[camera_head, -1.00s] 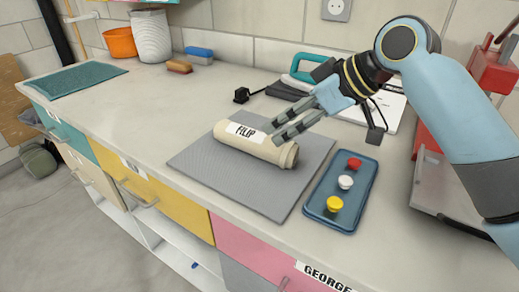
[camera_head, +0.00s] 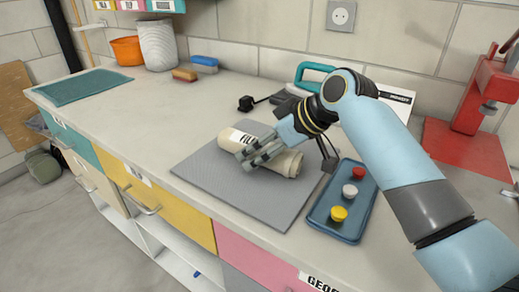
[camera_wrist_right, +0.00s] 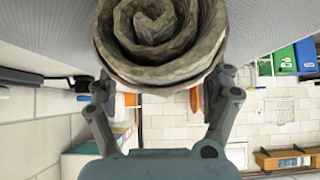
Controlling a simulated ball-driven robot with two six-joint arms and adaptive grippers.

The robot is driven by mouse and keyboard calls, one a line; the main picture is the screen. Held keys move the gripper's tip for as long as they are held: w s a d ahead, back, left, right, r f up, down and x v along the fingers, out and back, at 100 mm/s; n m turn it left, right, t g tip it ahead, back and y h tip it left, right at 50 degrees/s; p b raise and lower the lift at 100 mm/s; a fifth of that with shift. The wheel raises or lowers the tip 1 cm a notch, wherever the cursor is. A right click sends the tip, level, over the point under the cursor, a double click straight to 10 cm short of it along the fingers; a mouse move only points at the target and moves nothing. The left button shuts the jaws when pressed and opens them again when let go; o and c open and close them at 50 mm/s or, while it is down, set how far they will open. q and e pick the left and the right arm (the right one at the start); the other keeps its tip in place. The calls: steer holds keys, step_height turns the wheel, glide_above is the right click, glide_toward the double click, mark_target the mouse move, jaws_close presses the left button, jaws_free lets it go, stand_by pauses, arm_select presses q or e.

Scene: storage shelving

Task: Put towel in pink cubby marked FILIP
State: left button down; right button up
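The towel (camera_head: 283,161) is a cream roll with a white FILIP label, lying on a grey mat (camera_head: 212,180) on the counter. My right gripper (camera_head: 256,155) is over the towel, its fingers crossing in front of the roll and partly covering the label. In the right wrist view the towel's spiral end (camera_wrist_right: 160,35) fills the top middle, and the spread fingers of my right gripper (camera_wrist_right: 163,85) are at its two sides; firm contact cannot be told. A pink cubby (camera_head: 131,4) shows at the top edge of the head view, mostly cut off, its label unreadable. My left gripper is out of view.
A blue tray (camera_head: 322,222) with red, white and yellow knobs lies right of the mat. A red press (camera_head: 487,95) stands at the right. An orange bowl (camera_head: 127,50) and white basket (camera_head: 158,45) stand at the back left. The left counter is largely clear.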

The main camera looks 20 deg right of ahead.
steer(key=c, duration=1.5)
